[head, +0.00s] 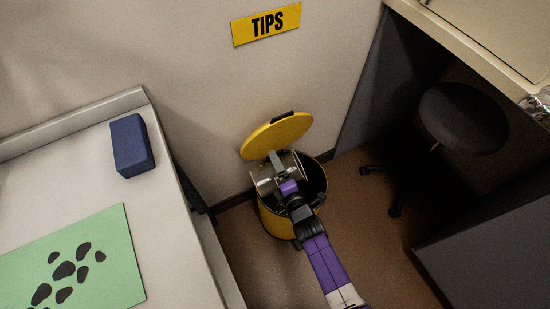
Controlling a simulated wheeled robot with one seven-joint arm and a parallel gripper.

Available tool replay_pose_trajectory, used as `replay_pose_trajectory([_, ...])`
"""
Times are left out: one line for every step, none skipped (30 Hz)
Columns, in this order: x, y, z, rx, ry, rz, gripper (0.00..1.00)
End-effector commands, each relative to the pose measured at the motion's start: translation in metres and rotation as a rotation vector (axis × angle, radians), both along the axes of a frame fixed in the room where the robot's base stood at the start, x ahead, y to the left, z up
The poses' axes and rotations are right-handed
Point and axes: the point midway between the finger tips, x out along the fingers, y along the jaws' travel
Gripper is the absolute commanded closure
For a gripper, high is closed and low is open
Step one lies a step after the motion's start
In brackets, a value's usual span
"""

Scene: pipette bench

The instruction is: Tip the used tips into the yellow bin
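The yellow bin (272,222) stands on the floor against the wall, with its round yellow lid (277,134) raised at the back. Its dark inside shows to the right of my gripper. My gripper (281,168) is over the bin's mouth, reaching in from the lower right. It appears shut on a pale, shiny container (263,181), which shows on both sides of a grey finger. The container looks tilted over the opening. The used tips cannot be made out, and the hand hides part of the bin.
A yellow TIPS sign (267,24) is on the wall above the bin. A pale bench (70,190) at left holds a blue block (131,145) and a green mat with dark spots (118,250). A black stool (463,118) stands under the right bench (480,50). Brown floor is clear around the bin's front.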

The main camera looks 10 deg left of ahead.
Motion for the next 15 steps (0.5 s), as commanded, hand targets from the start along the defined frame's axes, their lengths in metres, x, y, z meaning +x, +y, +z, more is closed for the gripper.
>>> replay_pose_trajectory([-0.005,0.004,-0.005,-0.019,-0.011,0.023,0.65])
replay_pose_trajectory([-0.008,0.006,-0.007,-0.033,-0.019,0.035,0.65])
replay_pose_trajectory([-0.011,0.008,-0.007,-0.051,-0.033,0.051,0.65])
replay_pose_trajectory([-0.012,0.01,-0.005,-0.067,-0.046,0.061,0.65])
replay_pose_trajectory([-0.012,0.012,-0.001,-0.085,-0.059,0.07,0.65])
replay_pose_trajectory([-0.012,0.014,0.003,-0.107,-0.073,0.074,0.65])
replay_pose_trajectory([-0.012,0.014,0.003,-0.12,-0.081,0.075,0.65])
replay_pose_trajectory([-0.012,0.014,0.003,-0.127,-0.085,0.074,0.65])
replay_pose_trajectory([-0.012,0.014,0.003,-0.135,-0.089,0.075,0.65])
replay_pose_trajectory([-0.012,0.014,0.003,-0.141,-0.092,0.073,0.65])
replay_pose_trajectory([-0.012,0.014,0.003,-0.146,-0.095,0.073,0.65])
replay_pose_trajectory([-0.011,0.013,0.003,-0.153,-0.1,0.073,0.65])
replay_pose_trajectory([-0.011,0.013,0.003,-0.16,-0.105,0.073,0.65])
replay_pose_trajectory([-0.011,0.013,0.002,-0.167,-0.11,0.072,0.65])
replay_pose_trajectory([-0.012,0.014,0.002,-0.18,-0.118,0.073,0.65])
